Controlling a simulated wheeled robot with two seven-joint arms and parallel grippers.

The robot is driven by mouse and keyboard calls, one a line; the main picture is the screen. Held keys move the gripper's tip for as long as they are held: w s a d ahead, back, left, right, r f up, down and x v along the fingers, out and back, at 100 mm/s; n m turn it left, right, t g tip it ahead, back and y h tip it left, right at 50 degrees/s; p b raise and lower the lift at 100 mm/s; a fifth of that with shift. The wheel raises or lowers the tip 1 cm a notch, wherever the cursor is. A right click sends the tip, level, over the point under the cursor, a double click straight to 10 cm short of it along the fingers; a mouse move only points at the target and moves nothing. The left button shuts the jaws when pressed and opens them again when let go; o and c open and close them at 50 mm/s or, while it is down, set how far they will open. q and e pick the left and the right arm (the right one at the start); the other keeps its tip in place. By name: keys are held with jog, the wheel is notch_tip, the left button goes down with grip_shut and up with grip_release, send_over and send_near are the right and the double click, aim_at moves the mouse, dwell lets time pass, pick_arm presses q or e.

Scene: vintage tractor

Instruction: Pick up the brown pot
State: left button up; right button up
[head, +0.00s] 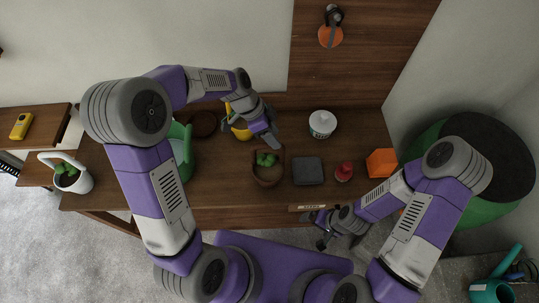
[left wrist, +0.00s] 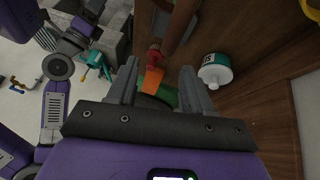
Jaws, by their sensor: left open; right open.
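A brown pot (head: 268,180) with a small green cactus stands on the wooden table, near the middle. Another dark brown round pot or bowl (head: 203,124) sits further left at the back, partly behind my left arm. My left gripper (head: 270,138) is open and empty, above the table just behind the cactus pot. My right gripper (head: 318,230) is open by the table's front edge, away from the pots.
A dark square pad (head: 308,171) lies right of the cactus pot, with a red object (head: 344,172) and an orange box (head: 381,163) beyond. A white tub (head: 322,124) stands behind. A green watering can (head: 181,150) and a yellow item (head: 241,132) stand left.

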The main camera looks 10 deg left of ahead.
aim_at(263, 144)
pick_arm(q)
jog(key=a, duration=0.2)
jog(key=s+a+f+p, duration=0.1)
jog(key=shift+a+m+g+y, duration=0.3)
jog(key=shift+m+y, duration=0.1)
jog(key=x, duration=0.4)
jog(key=a+p+x, duration=0.1)
jog(key=x, duration=0.2)
jog(key=shift+w+f, duration=0.25)
pick_arm(e)
jog(key=r, duration=0.2)
jog(key=shift+w+r, duration=0.35)
jog(key=shift+r, duration=0.05)
pick_arm(q)
grip_shut()
jog(key=shift+r, duration=0.1)
